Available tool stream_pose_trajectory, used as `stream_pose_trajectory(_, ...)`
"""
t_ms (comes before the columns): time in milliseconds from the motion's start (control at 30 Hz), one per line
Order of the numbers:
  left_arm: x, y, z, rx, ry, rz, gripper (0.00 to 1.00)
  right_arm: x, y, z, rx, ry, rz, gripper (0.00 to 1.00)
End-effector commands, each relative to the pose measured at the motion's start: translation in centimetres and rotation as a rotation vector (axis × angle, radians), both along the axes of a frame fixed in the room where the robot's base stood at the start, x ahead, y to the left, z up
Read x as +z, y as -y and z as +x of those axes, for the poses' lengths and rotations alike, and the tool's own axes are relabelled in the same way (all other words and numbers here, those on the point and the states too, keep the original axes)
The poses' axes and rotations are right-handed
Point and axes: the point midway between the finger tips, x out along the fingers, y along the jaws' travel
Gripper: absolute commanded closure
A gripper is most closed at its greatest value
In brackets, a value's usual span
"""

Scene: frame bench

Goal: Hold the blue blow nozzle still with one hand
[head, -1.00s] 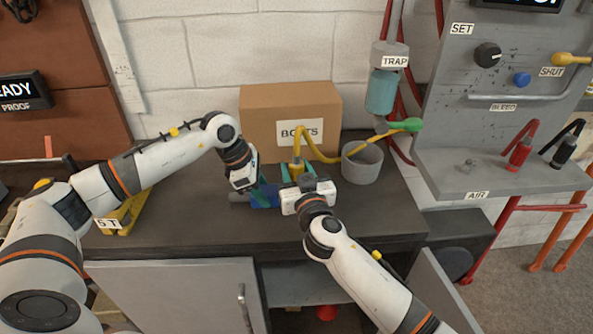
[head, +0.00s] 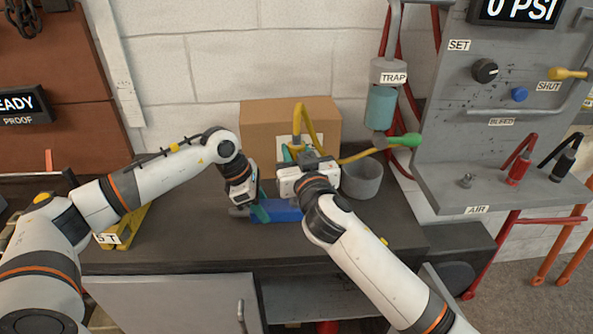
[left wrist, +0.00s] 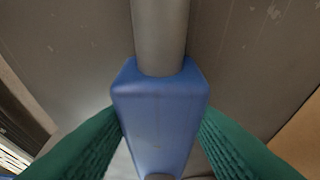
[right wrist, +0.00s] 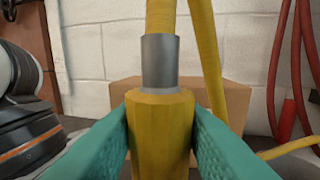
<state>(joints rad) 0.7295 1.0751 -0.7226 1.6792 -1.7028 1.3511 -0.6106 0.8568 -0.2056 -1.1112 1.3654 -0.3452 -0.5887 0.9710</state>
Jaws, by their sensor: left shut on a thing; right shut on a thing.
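The blue blow nozzle (head: 282,211), a blue block with a grey tube, is held low over the dark bench top; I cannot tell whether it touches it. My left gripper (head: 261,208) is shut on it. The left wrist view shows its green fingers on both sides of the blue body (left wrist: 160,115), the grey tube pointing away. My right gripper (head: 300,153) is above and behind the nozzle, shut on the yellow hose fitting (right wrist: 161,125). The fitting has a grey collar and yellow hose (head: 306,118) above it. Its lower end is hidden in the right wrist view.
A cardboard box (head: 258,120) stands behind the grippers. A grey pot (head: 361,180) stands right of the right gripper. The hose runs right to a green fitting (head: 407,140) below the trap (head: 381,108). The front of the bench (head: 190,235) is clear.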

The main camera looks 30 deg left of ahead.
Motion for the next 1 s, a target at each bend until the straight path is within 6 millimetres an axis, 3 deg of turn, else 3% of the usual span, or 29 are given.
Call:
stream_pose_trajectory(200,0.0,0.0,0.0,0.0,0.0,0.0,0.91,2.0,0.0,0.0,0.001,0.001,0.001,0.97)
stream_pose_trajectory(1000,0.0,0.0,0.0,0.0,0.001,-0.001,0.91,5.2,0.0,0.0,0.0,0.001,0.001,0.97)
